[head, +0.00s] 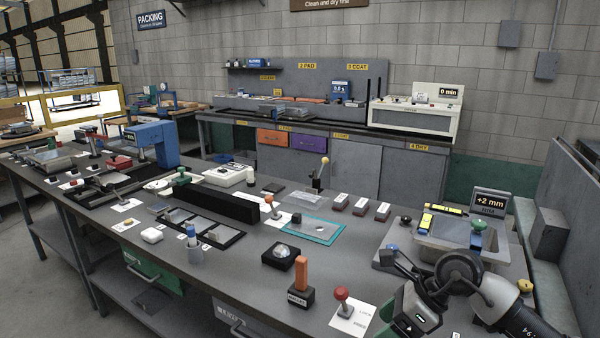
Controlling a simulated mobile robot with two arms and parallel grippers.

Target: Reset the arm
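My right arm (462,272) comes in at the lower right, bent over the front right of the bench. Its gripper end (408,308) is low in the picture, right of the red-knobbed lever; dark narrow parts reach up from it toward a blue knob. I cannot tell whether the fingers are open or shut, or whether they touch anything. My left arm and gripper are not in view.
A grey basin fixture (455,242) with a "+2 mm" display (490,202) stands beside the arm. A red-knobbed lever (341,295) and an orange-handled block (301,275) stand to its left. A teal-edged plate (288,226) lies mid-bench.

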